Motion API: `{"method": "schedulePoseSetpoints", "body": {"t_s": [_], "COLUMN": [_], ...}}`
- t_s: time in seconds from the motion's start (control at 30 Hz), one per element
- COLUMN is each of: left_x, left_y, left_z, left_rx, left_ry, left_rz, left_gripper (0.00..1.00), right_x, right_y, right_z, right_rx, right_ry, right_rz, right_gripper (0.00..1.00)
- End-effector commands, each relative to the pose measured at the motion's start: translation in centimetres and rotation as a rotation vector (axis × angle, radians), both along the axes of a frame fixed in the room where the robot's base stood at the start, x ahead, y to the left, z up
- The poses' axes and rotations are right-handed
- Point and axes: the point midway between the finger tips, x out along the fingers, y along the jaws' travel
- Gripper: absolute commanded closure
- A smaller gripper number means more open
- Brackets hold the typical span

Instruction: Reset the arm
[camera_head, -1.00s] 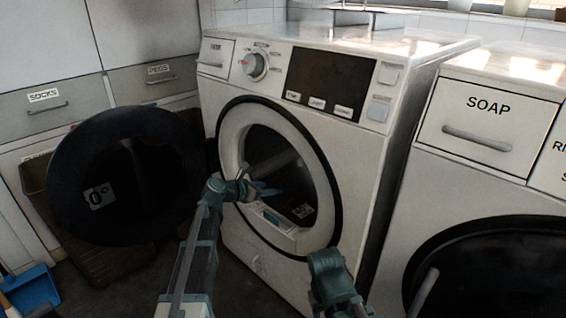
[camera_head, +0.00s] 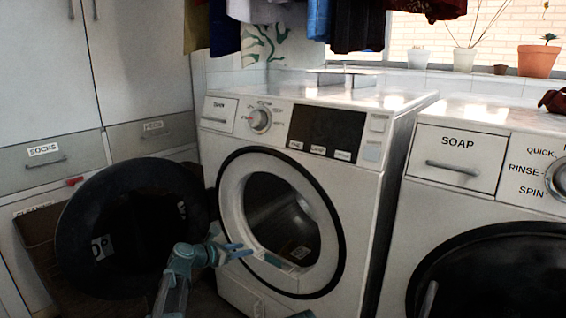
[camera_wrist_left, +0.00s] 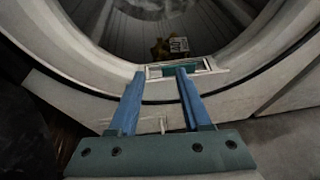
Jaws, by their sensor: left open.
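My left gripper (camera_head: 238,250) is in front of the lower left of the middle washing machine's (camera_head: 362,200) round opening. Its blue fingers are apart with nothing between them; the left wrist view shows them (camera_wrist_left: 158,85) pointing at the lower rim of the opening (camera_wrist_left: 110,92). The machine's round door (camera_head: 130,225) is swung open to the left. The inside of the drum (camera_head: 280,215) is visible. My right gripper is not in view; only a small piece of my right arm shows at the bottom edge.
A second machine with a SOAP drawer (camera_head: 455,158) stands at the right, its dark door (camera_head: 495,275) shut. Cabinets with a SOCKS drawer (camera_head: 50,165) stand at the left. Clothes (camera_head: 355,25) hang above. Pots (camera_head: 540,60) line the window sill.

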Motion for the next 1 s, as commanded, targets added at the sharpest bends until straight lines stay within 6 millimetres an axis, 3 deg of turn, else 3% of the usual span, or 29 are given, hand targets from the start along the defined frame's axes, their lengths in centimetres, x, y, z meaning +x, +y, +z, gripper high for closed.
{"method": "schedulePoseSetpoints", "body": {"t_s": [0.27, 0.57, 0.77, 0.87, 1.0], "left_x": [-1.8, -6.1, -11.4, -15.3, -22.7], "left_y": [-2.0, -5.8, -9.1, -10.7, -11.9], "left_z": [-0.2, -1.1, -2.0, -2.4, -2.6], "left_rx": [0.111, 0.363, 0.634, 0.803, 1.080], "left_ry": [-0.031, -0.108, -0.206, -0.275, -0.410], "left_rz": [-0.088, -0.310, -0.593, -0.805, -1.239], "left_gripper": [0.52, 0.52, 0.52, 0.52, 0.52], "right_x": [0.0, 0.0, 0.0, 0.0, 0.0], "right_y": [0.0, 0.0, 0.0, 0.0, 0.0], "right_z": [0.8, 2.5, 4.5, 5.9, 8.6], "right_rx": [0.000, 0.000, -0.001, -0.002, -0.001], "right_ry": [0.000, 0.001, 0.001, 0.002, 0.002], "right_rz": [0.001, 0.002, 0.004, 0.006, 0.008], "right_gripper": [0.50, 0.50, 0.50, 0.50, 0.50]}}
